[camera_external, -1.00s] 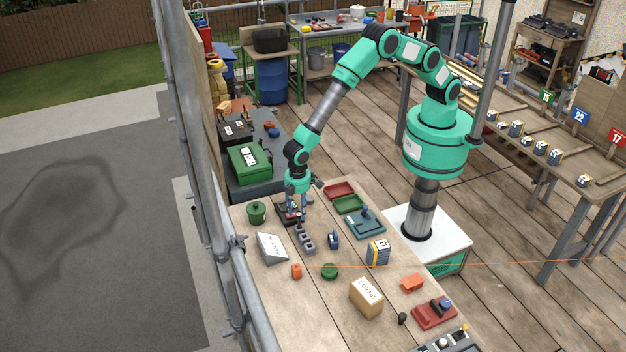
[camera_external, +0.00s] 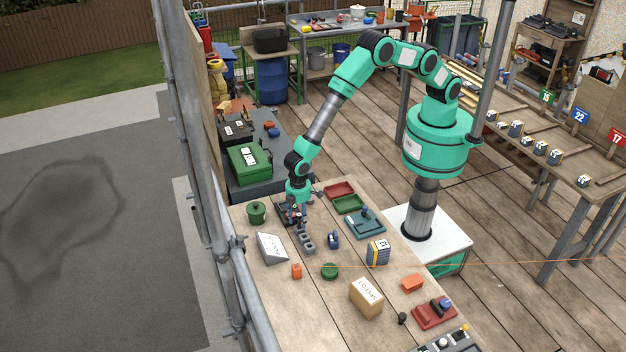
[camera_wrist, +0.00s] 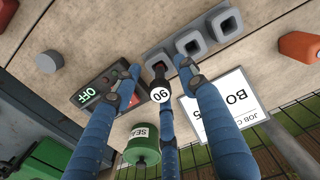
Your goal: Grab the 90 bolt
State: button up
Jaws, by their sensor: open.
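The 90 bolt (camera_wrist: 160,94) has a white round head marked "90" with a dark, reddish shaft. In the wrist view it is between the blue fingers of my gripper (camera_wrist: 160,80), at the near end of a row of grey square sockets (camera_wrist: 190,44). Its lower end is at the first socket, partly hidden. The fingers are spread around the bolt, one on each side and one below it in the picture. I cannot tell whether any touches it. In the external view my gripper (camera_external: 297,218) is low over the table, hiding the bolt, and the grey sockets (camera_external: 304,241) are just in front.
A white job card (camera_wrist: 225,110) lies close on the right. A green pot (camera_wrist: 142,150) stands below. A blue item (camera_external: 333,240) stands right of the sockets.

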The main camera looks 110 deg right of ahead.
aim_at(299, 215)
grip_shut()
jog(key=shift+r, duration=0.1)
jog(key=shift+w+r, duration=0.1)
jog(key=shift+r, duration=0.65)
notch_tip(299, 215, up, 2)
jog(key=shift+r, duration=0.1)
jog(key=s+d+r+b, duration=0.1)
jog(key=s+d, duration=0.2)
jog(key=s, duration=1.2)
jog(key=shift+s+d, duration=0.2)
jog(key=shift+s, duration=0.15)
